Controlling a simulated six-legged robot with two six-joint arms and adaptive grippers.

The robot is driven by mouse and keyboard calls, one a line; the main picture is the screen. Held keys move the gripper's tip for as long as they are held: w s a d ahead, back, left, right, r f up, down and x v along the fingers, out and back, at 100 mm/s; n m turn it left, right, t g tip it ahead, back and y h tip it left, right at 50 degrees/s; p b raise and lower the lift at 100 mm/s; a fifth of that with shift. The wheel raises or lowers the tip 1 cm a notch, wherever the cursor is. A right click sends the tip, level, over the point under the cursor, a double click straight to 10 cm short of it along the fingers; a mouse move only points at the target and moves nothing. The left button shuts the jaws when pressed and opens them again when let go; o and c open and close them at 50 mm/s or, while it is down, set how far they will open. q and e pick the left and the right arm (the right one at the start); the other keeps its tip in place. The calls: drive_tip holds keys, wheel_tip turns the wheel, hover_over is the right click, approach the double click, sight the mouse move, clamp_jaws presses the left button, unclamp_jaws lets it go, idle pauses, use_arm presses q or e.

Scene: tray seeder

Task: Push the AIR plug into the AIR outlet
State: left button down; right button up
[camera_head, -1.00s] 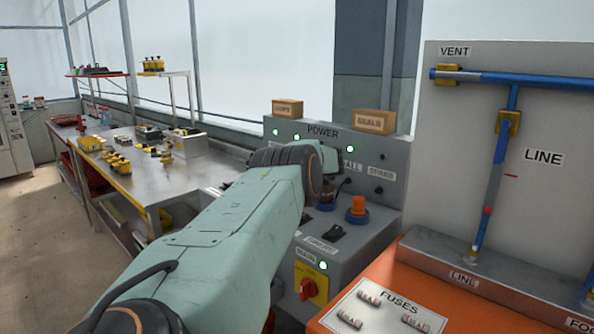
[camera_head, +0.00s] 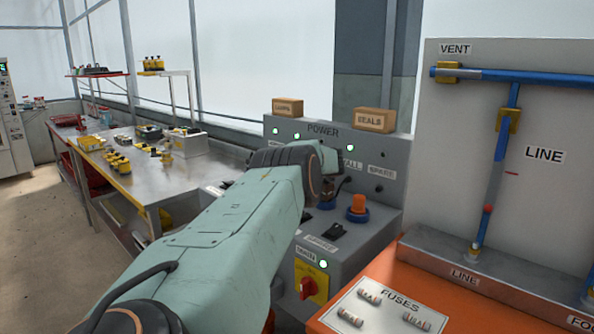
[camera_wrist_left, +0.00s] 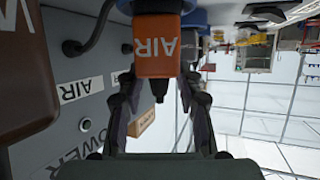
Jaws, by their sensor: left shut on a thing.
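The orange AIR plug (camera_wrist_left: 156,55) fills the top middle of the left wrist view, its white AIR label upside down and its dark tip pointing down the picture. My left gripper (camera_wrist_left: 158,88) is shut on it, one dark finger on each side. A blue part, apparently the AIR outlet (camera_wrist_left: 165,6), shows at the plug's far end; I cannot tell how deep the plug sits. In the head view my left arm reaches across to the grey power panel (camera_head: 385,151) and hides the plug. My right gripper is not in view.
Two boxes, one marked SEALS (camera_head: 374,120), rest on the panel. A brown object (camera_wrist_left: 22,65) and a black cable (camera_wrist_left: 97,32) are close in the wrist view.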

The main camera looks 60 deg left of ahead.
use_arm(q)
drive_tip(key=shift+f, duration=0.15)
drive_tip(key=c, duration=0.8)
unclamp_jaws()
drive_tip(key=shift+d, duration=0.15)
drive_tip(key=w+v, duration=0.1)
drive_tip(key=v, duration=1)
drive_tip(key=shift+s+d+r, duration=0.2)
drive_tip(key=shift+s+d, duration=0.15)
drive_tip(key=shift+s, duration=0.15)
